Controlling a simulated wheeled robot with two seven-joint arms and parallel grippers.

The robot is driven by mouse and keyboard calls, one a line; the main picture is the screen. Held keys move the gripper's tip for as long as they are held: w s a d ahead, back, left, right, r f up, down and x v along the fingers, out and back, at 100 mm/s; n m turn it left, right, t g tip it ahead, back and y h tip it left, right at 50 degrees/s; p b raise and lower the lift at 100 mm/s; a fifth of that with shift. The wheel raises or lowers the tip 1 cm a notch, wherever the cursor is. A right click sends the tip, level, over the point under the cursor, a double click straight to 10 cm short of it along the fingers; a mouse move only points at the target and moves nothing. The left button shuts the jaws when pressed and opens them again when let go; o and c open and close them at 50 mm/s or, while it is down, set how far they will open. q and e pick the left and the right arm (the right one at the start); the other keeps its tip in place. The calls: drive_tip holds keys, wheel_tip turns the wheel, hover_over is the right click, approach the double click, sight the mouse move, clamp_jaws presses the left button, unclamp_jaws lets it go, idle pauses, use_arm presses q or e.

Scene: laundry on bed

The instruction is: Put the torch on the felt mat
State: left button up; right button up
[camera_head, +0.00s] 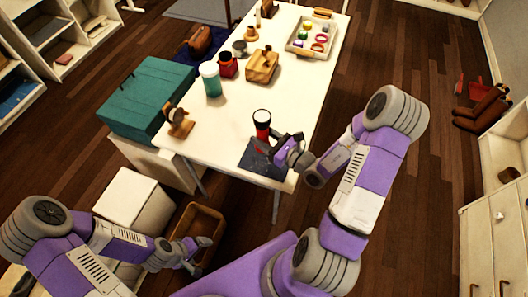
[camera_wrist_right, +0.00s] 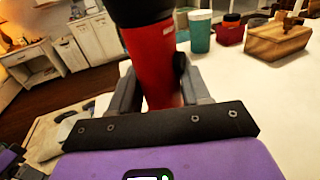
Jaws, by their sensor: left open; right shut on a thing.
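The torch (camera_head: 262,127) has a red body and a dark, wide head with a pale lens facing up. My right gripper (camera_head: 277,143) is shut on it and holds it upright at the dark felt mat (camera_head: 256,160), near the table's front edge. In the right wrist view the red torch (camera_wrist_right: 153,60) stands between the two grey fingers. I cannot tell whether its base touches the mat. The arm and gripper hide part of the mat. My left gripper (camera_head: 200,246) is open and empty, low near a brown open box.
On the white table (camera_head: 225,130) stand a teal-and-white cup (camera_head: 210,79), a red container (camera_head: 227,66), a wooden box (camera_head: 262,66), a watch on a stand (camera_head: 179,121) and a tray (camera_head: 292,36) of small items. A teal case (camera_head: 147,98) is at left. The table's middle is clear.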

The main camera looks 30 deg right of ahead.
sight(269, 144)
drive_tip(key=shift+s+d+r, duration=0.35)
drive_tip(key=shift+d+r, duration=0.05)
drive_tip(key=shift+d, duration=0.1)
wheel_tip(269, 144, down, 5)
drive_tip(key=shift+w+d+r+b, duration=0.1)
drive_tip(key=shift+b, duration=0.95)
drive_tip(key=shift+f+b, duration=0.75)
drive_tip(key=shift+f, duration=1.6)
drive_tip(key=shift+f, duration=0.2)
drive_tip(key=o, duration=1.2)
drive_tip(key=shift+r, duration=0.15)
